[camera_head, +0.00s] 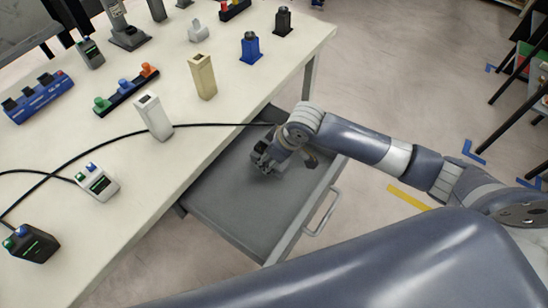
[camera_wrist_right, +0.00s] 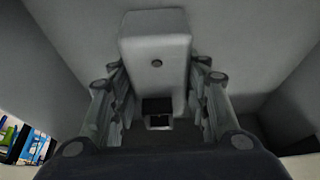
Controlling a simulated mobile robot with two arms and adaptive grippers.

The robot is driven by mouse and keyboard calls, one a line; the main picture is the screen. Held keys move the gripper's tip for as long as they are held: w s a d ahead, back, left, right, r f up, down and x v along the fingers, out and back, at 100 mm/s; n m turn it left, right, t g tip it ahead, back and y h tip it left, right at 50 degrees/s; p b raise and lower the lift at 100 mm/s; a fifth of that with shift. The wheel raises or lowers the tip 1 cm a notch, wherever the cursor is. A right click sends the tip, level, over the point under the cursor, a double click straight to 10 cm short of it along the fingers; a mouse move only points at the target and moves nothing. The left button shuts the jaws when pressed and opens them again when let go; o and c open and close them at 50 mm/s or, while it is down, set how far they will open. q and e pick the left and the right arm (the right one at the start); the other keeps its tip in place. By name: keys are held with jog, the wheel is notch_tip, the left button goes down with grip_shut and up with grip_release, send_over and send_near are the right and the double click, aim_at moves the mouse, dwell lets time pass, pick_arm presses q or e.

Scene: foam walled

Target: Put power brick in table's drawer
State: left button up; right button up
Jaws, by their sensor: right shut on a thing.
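The table's drawer (camera_head: 228,192) is pulled open below the right edge of the white table (camera_head: 140,205) in the head view. My right gripper (camera_head: 268,158) is down inside the drawer, toward its far end. In the right wrist view, the fingers of my right gripper (camera_wrist_right: 158,112) are shut on the power brick (camera_wrist_right: 155,45), a pale grey block with a small round hole and a dark socket. Grey drawer walls surround it. In the head view the gripper mostly hides the brick, and I cannot tell whether it touches the drawer floor. My left gripper is not in view.
A black cable (camera_head: 100,148) runs across the table to the drawer. A white block (camera_head: 153,117), a beige block (camera_head: 202,77) and several button boxes stand on the table. The drawer handle (camera_head: 322,212) sticks out at the right. The near part of the drawer is empty.

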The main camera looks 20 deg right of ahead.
jog(key=shift+w+d+f, duration=0.15)
jog(key=shift+w+d, duration=0.7)
jog(key=shift+w, duration=0.15)
jog(key=shift+f, duration=1.7)
jog(key=o, duration=1.2)
jog(key=shift+s+f, duration=0.1)
jog(key=shift+f, duration=0.05)
jog(key=shift+o, duration=0.2)
jog(key=p+v, duration=0.1)
jog(key=v, duration=1.1)
jog(key=shift+r, duration=0.25)
